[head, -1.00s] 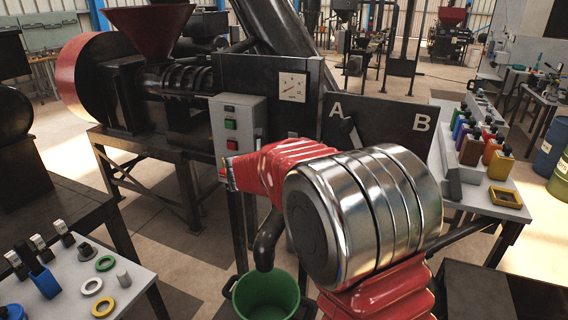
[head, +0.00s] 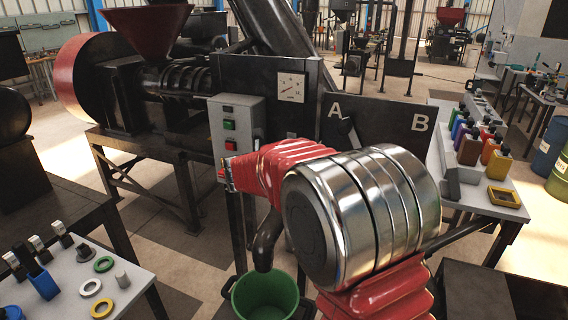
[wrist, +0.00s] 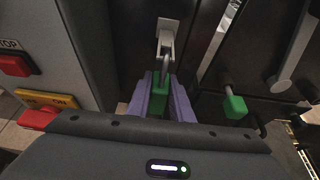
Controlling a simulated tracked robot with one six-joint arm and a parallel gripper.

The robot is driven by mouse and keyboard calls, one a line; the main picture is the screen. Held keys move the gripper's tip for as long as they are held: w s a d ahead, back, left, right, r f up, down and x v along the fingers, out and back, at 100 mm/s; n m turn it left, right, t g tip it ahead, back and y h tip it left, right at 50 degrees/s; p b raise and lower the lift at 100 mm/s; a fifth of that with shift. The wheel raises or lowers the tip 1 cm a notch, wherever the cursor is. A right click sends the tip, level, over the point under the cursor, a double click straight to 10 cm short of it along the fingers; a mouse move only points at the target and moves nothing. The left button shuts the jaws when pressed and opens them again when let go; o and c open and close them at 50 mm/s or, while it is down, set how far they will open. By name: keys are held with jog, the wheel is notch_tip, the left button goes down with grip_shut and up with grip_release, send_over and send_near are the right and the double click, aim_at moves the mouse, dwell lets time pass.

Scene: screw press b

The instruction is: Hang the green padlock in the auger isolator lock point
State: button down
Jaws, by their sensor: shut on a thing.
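My gripper (wrist: 159,97) shows in the wrist view with its two purple fingers shut on the green padlock (wrist: 160,95). The padlock is upright, with its grey metal shackle pointing away from me. The shackle's far end is at a pale grey bracket with a plate (wrist: 167,40) on the dark panel, which looks like the isolator lock point. The shackle and bracket overlap in the picture; I cannot tell whether the shackle passes through it. In the head view my own arm hides the gripper and padlock.
In the wrist view a grey control box with a red stop button (wrist: 14,66) stands close left, and a lever with a green end (wrist: 235,107) is at right. In the head view a green bucket (head: 262,297) stands below the pipe, and a black A/B panel (head: 385,128) stands behind my arm.

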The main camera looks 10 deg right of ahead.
jog(key=shift+r, duration=0.15)
jog(key=shift+w+r, duration=0.1)
jog(key=shift+r, duration=0.4)
jog(key=shift+r, duration=0.35)
jog(key=shift+s+a, duration=0.45)
jog(key=shift+s, duration=0.2)
jog(key=shift+s+a, duration=0.4)
jog(key=shift+s, duration=0.25)
dwell(0.9)
jog(key=s+a, duration=0.2)
jog(key=shift+s, duration=0.4)
dwell(0.6)
jog(key=a+f, duration=1.6)
jog(key=a, duration=0.3)
jog(key=shift+w+a, duration=0.15)
jog(key=shift+w, duration=0.2)
